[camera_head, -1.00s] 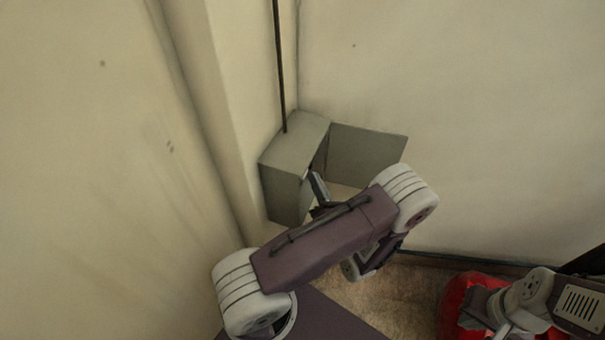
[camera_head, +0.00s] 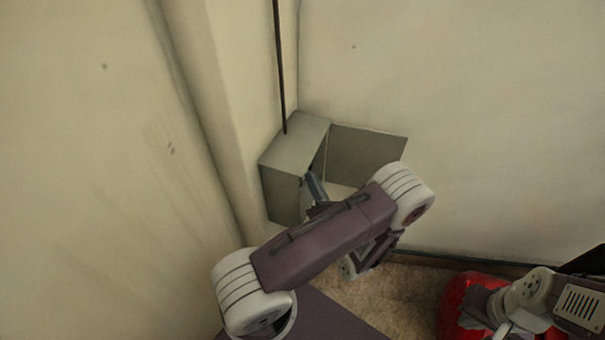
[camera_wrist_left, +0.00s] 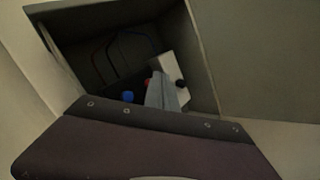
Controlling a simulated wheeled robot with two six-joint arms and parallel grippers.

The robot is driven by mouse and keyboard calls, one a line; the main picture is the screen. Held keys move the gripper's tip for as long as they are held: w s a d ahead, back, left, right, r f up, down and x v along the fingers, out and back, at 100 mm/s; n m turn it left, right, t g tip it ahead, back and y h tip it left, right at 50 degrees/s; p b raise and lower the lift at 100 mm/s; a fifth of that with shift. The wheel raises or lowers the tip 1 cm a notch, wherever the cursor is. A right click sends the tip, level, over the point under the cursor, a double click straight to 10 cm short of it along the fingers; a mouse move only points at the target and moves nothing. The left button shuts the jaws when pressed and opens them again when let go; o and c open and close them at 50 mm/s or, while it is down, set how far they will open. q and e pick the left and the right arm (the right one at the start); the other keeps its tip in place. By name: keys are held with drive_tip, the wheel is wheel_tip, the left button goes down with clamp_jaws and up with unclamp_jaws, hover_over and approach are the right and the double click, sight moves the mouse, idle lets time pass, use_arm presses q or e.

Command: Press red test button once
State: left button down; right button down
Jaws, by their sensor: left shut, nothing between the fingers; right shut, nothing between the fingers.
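A small red button (camera_wrist_left: 147,82) shows inside the open grey box (camera_head: 285,195), partly hidden by my left gripper's fingers. A blue round knob (camera_wrist_left: 128,96) is left of it, and a black knob (camera_wrist_left: 181,83) sits to the right by a white part (camera_wrist_left: 172,68). My left gripper (camera_head: 313,185) is shut and empty at the box's open front; its fingers (camera_wrist_left: 163,92) show just below and right of the red button in the wrist view. I cannot tell whether they touch it. My right gripper (camera_head: 503,328) is shut and empty at the lower right.
The box door (camera_head: 365,155) stands open to the right against the wall. A dark pipe (camera_head: 280,70) rises from the box top. Walls close in on the left and behind. A red round object (camera_head: 457,300) is on the brown floor (camera_head: 400,290) near my right arm.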

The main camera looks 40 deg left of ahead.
use_arm(q)
drive_tip(key=shift+s+a, duration=0.1)
drive_tip(key=shift+a, duration=0.25)
idle(0.6)
drive_tip(key=shift+d, duration=0.8)
drive_tip(key=shift+w, duration=0.2)
drive_tip(key=shift+w+d, duration=0.2)
drive_tip(key=shift+d, duration=0.6)
drive_tip(key=shift+w+d, duration=0.15)
drive_tip(key=shift+d, duration=0.7)
drive_tip(key=shift+w+d, duration=0.2)
drive_tip(key=shift+d, duration=0.6)
